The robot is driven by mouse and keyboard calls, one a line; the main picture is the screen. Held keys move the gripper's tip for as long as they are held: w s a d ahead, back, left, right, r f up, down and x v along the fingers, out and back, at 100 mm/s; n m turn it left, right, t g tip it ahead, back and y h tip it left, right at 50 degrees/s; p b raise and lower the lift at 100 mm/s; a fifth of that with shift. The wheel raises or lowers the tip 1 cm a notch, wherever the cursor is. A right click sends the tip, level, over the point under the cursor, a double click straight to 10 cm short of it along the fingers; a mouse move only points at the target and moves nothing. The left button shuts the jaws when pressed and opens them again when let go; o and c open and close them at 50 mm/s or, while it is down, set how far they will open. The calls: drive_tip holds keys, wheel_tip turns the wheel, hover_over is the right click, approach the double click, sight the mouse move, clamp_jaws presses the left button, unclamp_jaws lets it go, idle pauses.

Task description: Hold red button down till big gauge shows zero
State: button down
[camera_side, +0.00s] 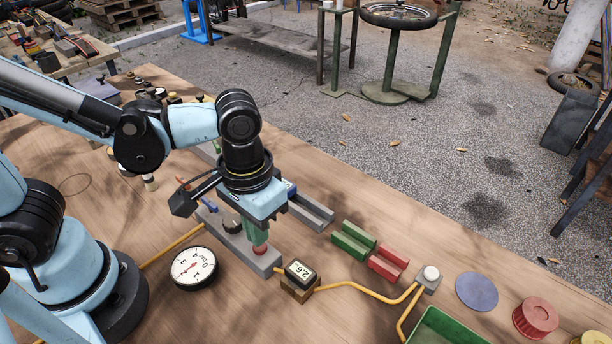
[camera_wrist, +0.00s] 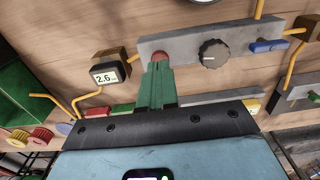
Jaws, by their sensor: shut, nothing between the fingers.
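The red button (camera_side: 260,249) sits at the near end of a grey block (camera_side: 232,240). My gripper (camera_side: 258,242) is shut, pointing down, with its green fingertips right over the button and seemingly touching it. In the wrist view the green fingers (camera_wrist: 158,68) meet the edge of the red button (camera_wrist: 160,54). I cannot tell how far the button is pressed. The big round gauge (camera_side: 194,267) has a white face and black rim and lies left of the block; its needle is too small to read surely. Only its edge shows in the wrist view (camera_wrist: 203,1).
Yellow hoses, green (camera_side: 353,240) and red (camera_side: 388,263) holders and a green tray (camera_side: 440,325) lie right.

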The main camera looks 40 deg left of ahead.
drive_tip(key=shift+f, duration=0.35)
idle(0.6)
drive_tip(key=shift+f, duration=0.25)
drive_tip(key=shift+f, duration=0.45)
drive_tip(key=shift+r, duration=0.15)
idle(2.0)
drive_tip(key=shift+r, duration=3.4)
